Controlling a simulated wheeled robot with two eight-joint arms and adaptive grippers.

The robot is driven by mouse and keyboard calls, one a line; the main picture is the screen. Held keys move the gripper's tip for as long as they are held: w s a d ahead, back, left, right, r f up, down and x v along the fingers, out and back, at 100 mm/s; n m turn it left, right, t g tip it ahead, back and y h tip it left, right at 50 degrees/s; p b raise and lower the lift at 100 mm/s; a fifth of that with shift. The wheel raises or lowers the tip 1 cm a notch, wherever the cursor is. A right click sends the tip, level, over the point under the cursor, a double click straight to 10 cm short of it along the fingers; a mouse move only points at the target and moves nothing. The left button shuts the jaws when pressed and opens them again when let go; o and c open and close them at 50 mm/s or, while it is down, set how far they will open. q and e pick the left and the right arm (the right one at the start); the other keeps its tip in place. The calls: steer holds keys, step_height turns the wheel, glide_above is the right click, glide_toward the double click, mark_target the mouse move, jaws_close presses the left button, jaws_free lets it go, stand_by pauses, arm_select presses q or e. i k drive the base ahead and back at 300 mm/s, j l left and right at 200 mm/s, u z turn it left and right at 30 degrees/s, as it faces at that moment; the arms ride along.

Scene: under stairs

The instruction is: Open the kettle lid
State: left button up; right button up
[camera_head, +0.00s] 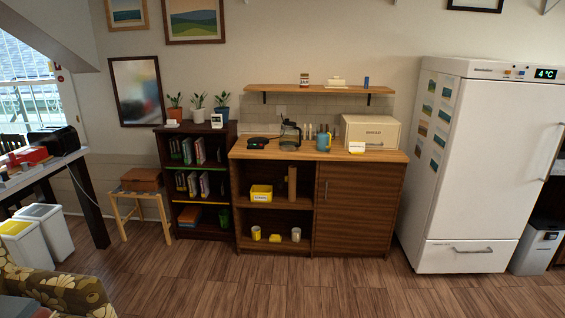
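A glass kettle (289,137) with dark parts stands on the wooden counter top, left of its middle. It is small in the head view, and I cannot tell whether its lid is open or shut. A flat black device (257,143) with a small red spot sits just left of it on the counter. Neither of my grippers is in view.
Right of the kettle are several small containers, a blue-and-yellow mug (323,141) and a cream bread box (371,132). A wooden shelf (320,89) hangs above. A bookcase (196,175) and a white fridge (478,165) flank the counter. The wooden floor (290,285) in front is clear.

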mark_target(287, 122)
steer(key=i, duration=2.4)
steer(key=i+u, duration=0.15)
steer(key=i, duration=0.4)
steer(key=i+l+u, duration=0.1)
steer(key=i, duration=0.45)
steer(key=i+l+u, duration=0.15)
steer(key=i, duration=0.35)
